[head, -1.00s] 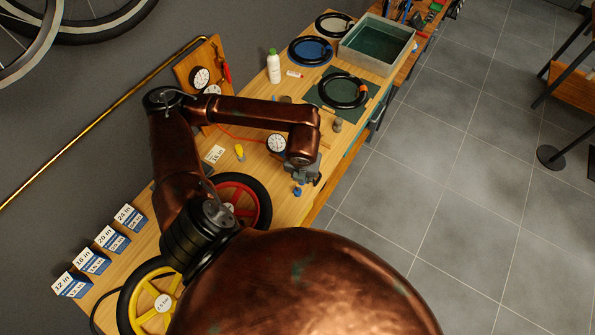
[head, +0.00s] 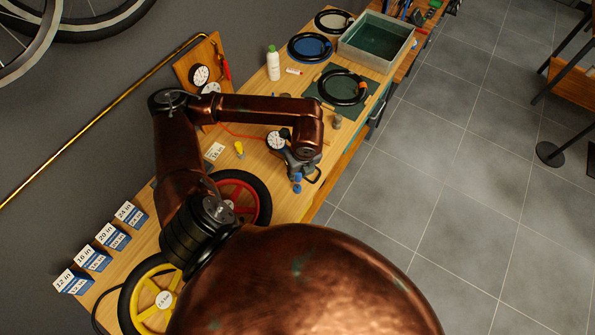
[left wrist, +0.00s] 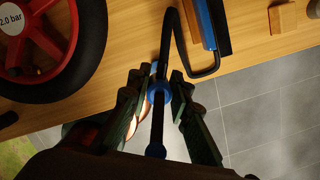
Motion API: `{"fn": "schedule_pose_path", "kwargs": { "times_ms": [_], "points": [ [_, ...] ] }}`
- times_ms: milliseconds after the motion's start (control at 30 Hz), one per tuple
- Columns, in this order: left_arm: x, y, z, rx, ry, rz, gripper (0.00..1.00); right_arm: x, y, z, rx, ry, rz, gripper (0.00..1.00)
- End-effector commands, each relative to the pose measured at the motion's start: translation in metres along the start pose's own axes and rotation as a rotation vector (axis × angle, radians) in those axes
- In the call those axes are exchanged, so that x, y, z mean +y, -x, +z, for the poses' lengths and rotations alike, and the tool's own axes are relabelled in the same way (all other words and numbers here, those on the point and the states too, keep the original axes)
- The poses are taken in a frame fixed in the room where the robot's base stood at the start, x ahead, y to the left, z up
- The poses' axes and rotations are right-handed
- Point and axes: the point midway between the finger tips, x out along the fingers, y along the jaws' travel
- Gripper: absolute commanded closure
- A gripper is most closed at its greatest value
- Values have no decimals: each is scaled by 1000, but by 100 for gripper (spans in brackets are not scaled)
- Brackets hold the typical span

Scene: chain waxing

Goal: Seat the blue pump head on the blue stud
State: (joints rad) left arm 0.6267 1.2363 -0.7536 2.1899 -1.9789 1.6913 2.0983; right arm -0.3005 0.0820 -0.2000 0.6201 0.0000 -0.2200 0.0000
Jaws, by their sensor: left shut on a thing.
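My left gripper (left wrist: 158,105) is shut on a blue collar-like piece (left wrist: 158,90), apparently the blue pump head, with a black hose (left wrist: 168,45) beside it. A black stem runs from the collar to a small blue knob (left wrist: 155,151). In the head view my left gripper (head: 300,163) is over the front part of the bench, partly hidden by my arm. Small blue parts (head: 297,188) show just below it. I cannot tell the blue stud apart from these parts. My right gripper is not in view.
A red-rimmed wheel (head: 262,207) lies to the left of the gripper, and a yellow wheel (head: 143,304) lies nearer. A round gauge (head: 276,140) stands close to the arm. A blue-and-black body (left wrist: 207,25) lies at the hose's end. The bench's front edge is close.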

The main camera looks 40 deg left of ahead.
Motion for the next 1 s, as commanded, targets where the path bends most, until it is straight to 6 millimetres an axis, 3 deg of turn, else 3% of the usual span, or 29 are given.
{"fn": "schedule_pose_path", "kwargs": {
  "times_ms": [567,1000],
  "points": [
    [-1,-45,-8,1,-1,0,100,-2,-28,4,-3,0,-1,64],
    [-1,-48,-9,0,-1,0,100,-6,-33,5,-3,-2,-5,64]
  ]
}}
